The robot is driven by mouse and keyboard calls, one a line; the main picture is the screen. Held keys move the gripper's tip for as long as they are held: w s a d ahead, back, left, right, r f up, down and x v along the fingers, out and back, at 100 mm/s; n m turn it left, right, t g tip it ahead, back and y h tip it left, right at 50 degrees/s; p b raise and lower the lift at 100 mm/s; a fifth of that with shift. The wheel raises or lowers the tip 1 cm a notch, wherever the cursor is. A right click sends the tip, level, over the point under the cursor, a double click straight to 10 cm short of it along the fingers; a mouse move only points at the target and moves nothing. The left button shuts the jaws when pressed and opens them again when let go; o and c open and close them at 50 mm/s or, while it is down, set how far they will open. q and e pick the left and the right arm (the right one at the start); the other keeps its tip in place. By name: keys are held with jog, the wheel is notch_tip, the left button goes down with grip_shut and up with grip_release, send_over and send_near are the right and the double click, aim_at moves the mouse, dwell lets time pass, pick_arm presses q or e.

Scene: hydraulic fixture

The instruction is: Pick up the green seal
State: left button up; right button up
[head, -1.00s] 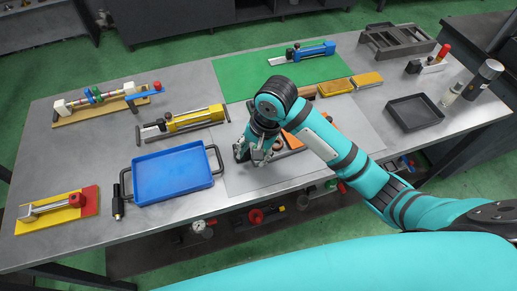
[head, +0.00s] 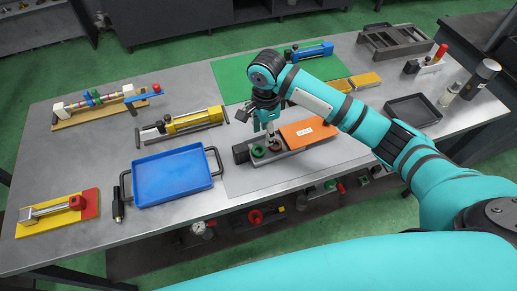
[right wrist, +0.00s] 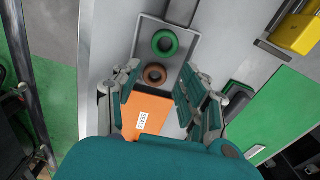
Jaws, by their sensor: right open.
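The green seal (head: 258,151) is a ring lying in a grey tray (head: 285,154), towards its left end. In the right wrist view the green seal (right wrist: 165,43) lies just beyond a brown-red seal (right wrist: 155,74). That second seal (head: 274,147) also shows in the head view. An orange plate (head: 308,132) with a label covers the rest of the tray. My right gripper (head: 266,130) is open and empty above the seals, pointing down. In the right wrist view its fingers (right wrist: 157,78) stand either side of the brown-red seal, short of the green one. My left gripper is out of view.
A blue tray (head: 173,192) stands left of the seal tray. A yellow cylinder fixture (head: 192,122) lies behind it, and a green mat (head: 235,82) at the back. A black tray (head: 412,112) stands at the right. Bare grey table surrounds the seal tray.

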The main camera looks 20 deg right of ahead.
aim_at(262, 148)
jog(key=shift+f, duration=0.9)
jog(key=shift+a+f+p, duration=0.15)
jog(key=shift+f+p, duration=0.15)
jog(key=shift+f, duration=0.3)
notch_tip(262, 148, down, 4)
jog(key=shift+w+a+f+p, duration=0.1)
jog(key=shift+a+f+p, duration=0.1)
jog(key=shift+p, duration=0.25)
jog(key=shift+c, duration=0.2)
jog(key=c, duration=0.5)
jog(key=shift+r, duration=0.15)
